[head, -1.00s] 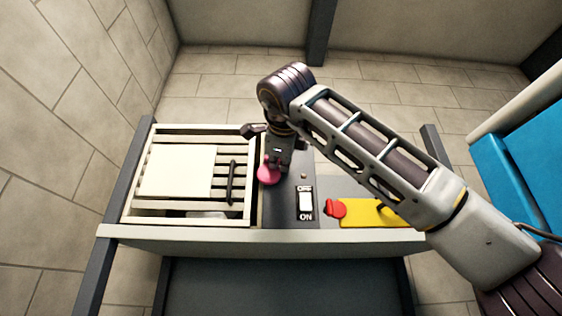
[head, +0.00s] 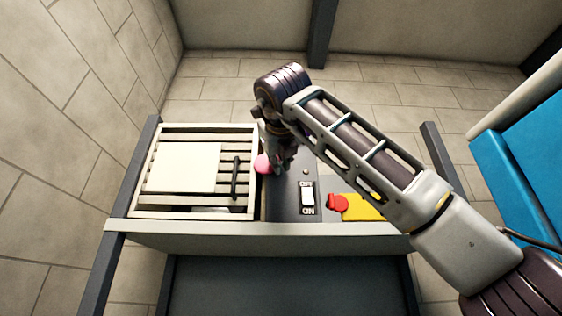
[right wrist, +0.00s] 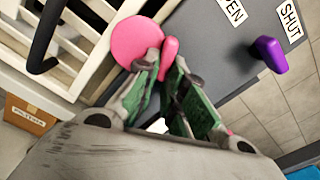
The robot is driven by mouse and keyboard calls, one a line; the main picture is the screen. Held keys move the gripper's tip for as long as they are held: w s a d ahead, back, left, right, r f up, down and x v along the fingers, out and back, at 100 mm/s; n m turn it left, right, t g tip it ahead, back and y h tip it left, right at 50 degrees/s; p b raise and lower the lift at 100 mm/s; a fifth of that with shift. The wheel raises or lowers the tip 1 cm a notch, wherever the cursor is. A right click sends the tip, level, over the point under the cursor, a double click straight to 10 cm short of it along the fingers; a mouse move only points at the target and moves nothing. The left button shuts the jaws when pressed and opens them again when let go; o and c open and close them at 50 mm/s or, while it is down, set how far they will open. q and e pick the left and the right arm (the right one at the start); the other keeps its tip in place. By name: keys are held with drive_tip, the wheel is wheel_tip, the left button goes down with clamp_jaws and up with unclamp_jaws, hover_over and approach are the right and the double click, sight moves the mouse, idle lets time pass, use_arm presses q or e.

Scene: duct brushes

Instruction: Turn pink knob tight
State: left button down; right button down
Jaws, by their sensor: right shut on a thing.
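The pink knob (head: 263,163) sits on the dark grey panel, just right of the slatted cover. In the right wrist view the pink knob (right wrist: 133,41) shows as a round disc with a raised grip bar. My right gripper (head: 283,165) is over the knob, coming down from above. In the right wrist view my right gripper (right wrist: 163,66) has its green-padded fingers closed at the grip bar, and they hide part of it. My left gripper is not in view.
A slatted cover (head: 147,198) with a black handle (head: 236,178) lies left of the knob. An OFF/ON switch (head: 307,196), a red knob (head: 337,202) and a yellow plate (head: 364,208) are to the right. A purple knob (right wrist: 268,54) sits near OPEN and SHUT labels.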

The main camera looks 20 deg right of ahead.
drive_tip(key=m, duration=0.3)
drive_tip(key=m+b, duration=0.1)
drive_tip(key=m, duration=0.1)
drive_tip(key=shift+w+a, duration=0.1)
drive_tip(key=shift+a, duration=0.25)
drive_tip(key=shift+m, duration=0.3)
drive_tip(key=c, duration=1.5)
unclamp_jaws()
drive_tip(key=v, duration=1.1)
drive_tip(key=shift+s+a, duration=0.25)
drive_tip(key=shift+s, duration=0.1)
